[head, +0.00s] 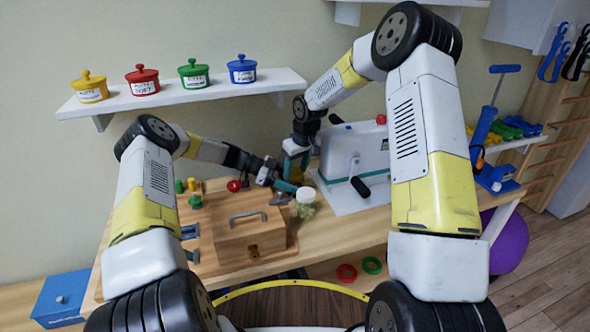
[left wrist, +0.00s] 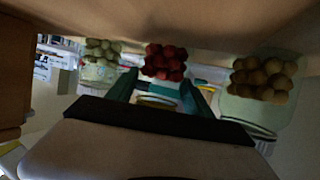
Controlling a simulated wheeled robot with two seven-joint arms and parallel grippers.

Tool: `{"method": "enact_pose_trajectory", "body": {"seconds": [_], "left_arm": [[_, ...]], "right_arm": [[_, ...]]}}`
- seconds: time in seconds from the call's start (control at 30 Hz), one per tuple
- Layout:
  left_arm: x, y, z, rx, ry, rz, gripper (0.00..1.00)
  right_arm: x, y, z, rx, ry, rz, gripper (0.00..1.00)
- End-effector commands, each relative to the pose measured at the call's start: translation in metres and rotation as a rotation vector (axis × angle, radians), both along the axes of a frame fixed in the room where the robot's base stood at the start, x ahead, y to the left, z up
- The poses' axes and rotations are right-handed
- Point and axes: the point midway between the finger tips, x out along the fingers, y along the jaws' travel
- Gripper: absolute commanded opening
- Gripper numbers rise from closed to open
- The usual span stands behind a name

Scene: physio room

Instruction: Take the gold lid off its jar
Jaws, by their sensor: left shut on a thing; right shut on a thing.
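The gold lid (head: 297,173) is a small yellow patch under my right gripper (head: 296,160) in the head view, mostly covered by its teal fingers. My right gripper points down and is shut on it. My left gripper (head: 282,184) reaches in from the left, low over the table, and is shut on the jar. In the left wrist view, which looks upside down, the jar with red balls (left wrist: 165,62) stands between its teal fingers (left wrist: 160,92). A gold rim (left wrist: 157,101) shows there. I cannot tell whether lid and jar touch.
A white-lidded jar (head: 305,196) stands close by on the right. A jar of tan balls (left wrist: 262,100) shows in the wrist view. A wooden box (head: 245,240) sits in front, and a white cranked machine (head: 355,155) stands right. A shelf (head: 220,94) of coloured pots hangs above.

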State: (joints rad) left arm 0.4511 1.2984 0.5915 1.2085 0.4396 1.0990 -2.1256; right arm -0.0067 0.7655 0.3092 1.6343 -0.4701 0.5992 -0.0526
Motion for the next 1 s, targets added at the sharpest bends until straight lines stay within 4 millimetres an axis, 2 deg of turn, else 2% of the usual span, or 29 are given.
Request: {"method": "enact_pose_trajectory", "body": {"seconds": [0.1, 0.3, 0.67, 0.7, 0.8, 1.0], "left_arm": [[0.0002, -0.0004, 0.0008, -0.001, -0.001, 0.0, 0.0], [0.0002, -0.0004, 0.0009, -0.001, -0.001, 0.0, 0.0], [0.0001, -0.0003, 0.0009, -0.001, -0.001, 0.0, 0.0], [0.0001, -0.0003, 0.0009, -0.001, -0.001, 0.0, 0.0], [0.0001, -0.0002, 0.0008, -0.001, -0.001, 0.0, 0.0], [0.0001, -0.0002, 0.0008, -0.001, 0.0, 0.0, 0.0]], "right_arm": [[0.0018, -0.0029, -0.0011, 0.004, 0.003, 0.208, 0.01], [0.0026, -0.0025, 0.0001, 0.002, -0.001, 0.45, 0.01], [0.0025, -0.0024, 0.0007, 0.001, -0.003, 0.496, 0.01], [0.0025, -0.0024, 0.0007, 0.001, -0.003, 0.496, 0.54], [0.0025, -0.0024, 0.0007, 0.001, -0.003, 0.494, 0.72], [0.0024, -0.0023, 0.0007, 0.001, -0.003, 0.494, 0.72]]}}
